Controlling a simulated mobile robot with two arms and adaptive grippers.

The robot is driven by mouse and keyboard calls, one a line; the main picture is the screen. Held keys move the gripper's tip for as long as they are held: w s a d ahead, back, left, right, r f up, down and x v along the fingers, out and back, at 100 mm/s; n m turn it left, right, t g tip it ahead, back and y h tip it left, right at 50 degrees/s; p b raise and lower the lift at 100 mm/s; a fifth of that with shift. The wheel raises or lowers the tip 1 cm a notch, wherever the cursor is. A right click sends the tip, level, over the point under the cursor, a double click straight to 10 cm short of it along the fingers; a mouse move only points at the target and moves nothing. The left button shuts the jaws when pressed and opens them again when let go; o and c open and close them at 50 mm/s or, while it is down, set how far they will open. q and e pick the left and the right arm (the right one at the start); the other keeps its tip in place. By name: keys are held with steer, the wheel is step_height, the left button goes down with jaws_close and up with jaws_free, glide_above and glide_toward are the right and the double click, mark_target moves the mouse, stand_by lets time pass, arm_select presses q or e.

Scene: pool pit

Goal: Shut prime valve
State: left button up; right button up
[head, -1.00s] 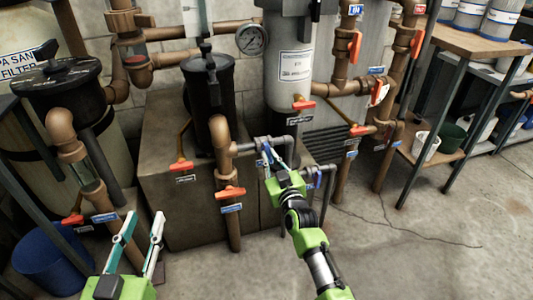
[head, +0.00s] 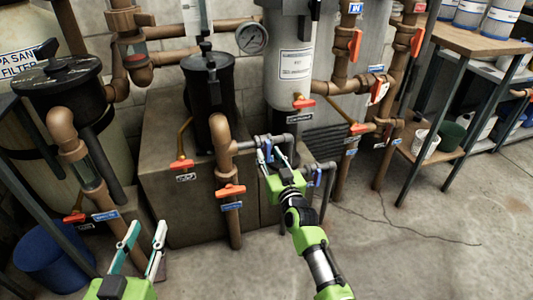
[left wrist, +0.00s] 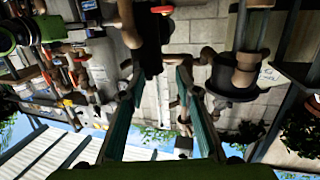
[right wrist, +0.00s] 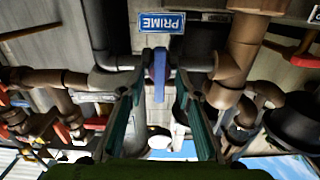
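The prime valve's blue handle (right wrist: 159,75) hangs next to a blue PRIME label (right wrist: 161,22) in the right wrist view, and the label appears upside down. My right gripper (right wrist: 160,95) is open, with one finger on each side of the handle and gaps visible between. In the head view the handle (head: 268,150) shows at the right gripper's (head: 276,155) fingertips, on a thin grey pipe (head: 248,143). My left gripper (head: 146,228) is open and empty at the lower left. Its fingers also show apart in the left wrist view (left wrist: 158,75).
Another blue handle (head: 318,177) sits just right of my right gripper. Orange-handled valves (head: 230,191) are on the brown pipes around. A blue bucket (head: 52,262) stands at the left. A shelf table (head: 468,40) stands at the right, with clear floor before it.

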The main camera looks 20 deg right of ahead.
steer(key=shift+s, duration=0.1)
